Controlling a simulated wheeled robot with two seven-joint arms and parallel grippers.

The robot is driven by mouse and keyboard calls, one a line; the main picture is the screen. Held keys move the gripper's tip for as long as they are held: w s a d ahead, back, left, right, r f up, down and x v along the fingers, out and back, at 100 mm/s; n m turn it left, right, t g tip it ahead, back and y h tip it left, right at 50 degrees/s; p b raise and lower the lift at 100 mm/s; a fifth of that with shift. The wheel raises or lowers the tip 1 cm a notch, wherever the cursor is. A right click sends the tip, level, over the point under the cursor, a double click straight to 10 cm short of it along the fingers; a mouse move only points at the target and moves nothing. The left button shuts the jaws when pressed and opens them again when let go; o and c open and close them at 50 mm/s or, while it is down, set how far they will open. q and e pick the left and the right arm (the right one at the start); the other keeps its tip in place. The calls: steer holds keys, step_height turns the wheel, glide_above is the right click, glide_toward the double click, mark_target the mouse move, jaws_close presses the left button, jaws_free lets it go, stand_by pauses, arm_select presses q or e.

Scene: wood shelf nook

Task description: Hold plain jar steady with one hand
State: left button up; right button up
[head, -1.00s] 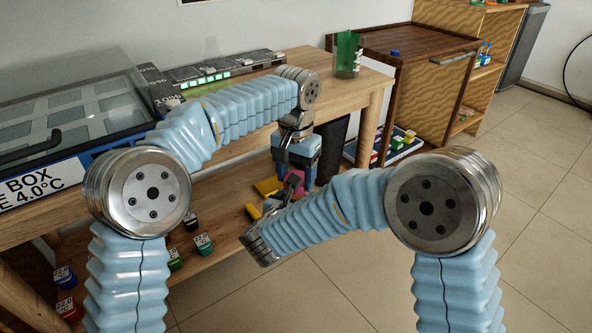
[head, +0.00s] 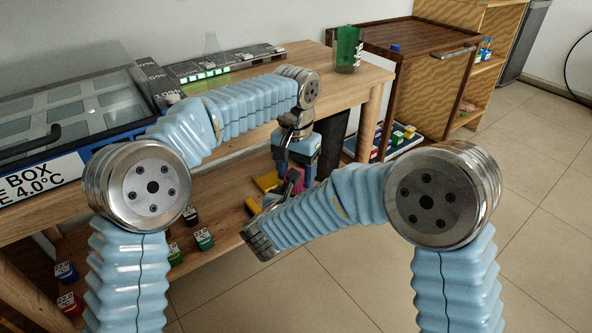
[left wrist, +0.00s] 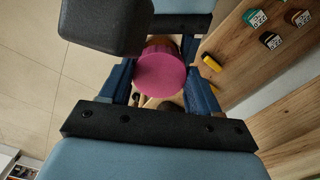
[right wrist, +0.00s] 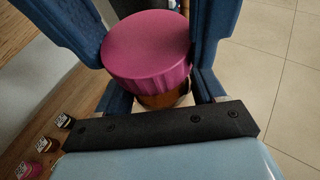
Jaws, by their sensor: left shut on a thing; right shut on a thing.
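The plain jar has a ridged pink lid (left wrist: 165,73) and an amber body (right wrist: 164,99). In the left wrist view the lid sits between the blue fingers of my left gripper (left wrist: 160,84), which is shut on the jar. In the right wrist view the lid fills the space between the fingers of my right gripper (right wrist: 152,62), also shut on the jar. The lower body is mostly hidden. In the head view only a little pink (head: 297,184) shows, behind my right forearm and below my left gripper. I cannot tell exactly where each finger touches.
A wooden bench (head: 330,92) carries a glass-lidded cold box (head: 70,110) and a green beaker (head: 348,50). Its lower shelf holds several small labelled jars (head: 203,239) and yellow pieces (head: 267,181). A brown cabinet (head: 432,95) stands behind. Tiled floor at right is clear.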

arm_select(q)
steer(key=shift+f, duration=0.1)
steer(key=m, duration=0.3)
steer(key=shift+m, duration=0.3)
steer(key=m, duration=0.3)
steer(key=o, duration=1)
steer(key=shift+r, duration=2.3)
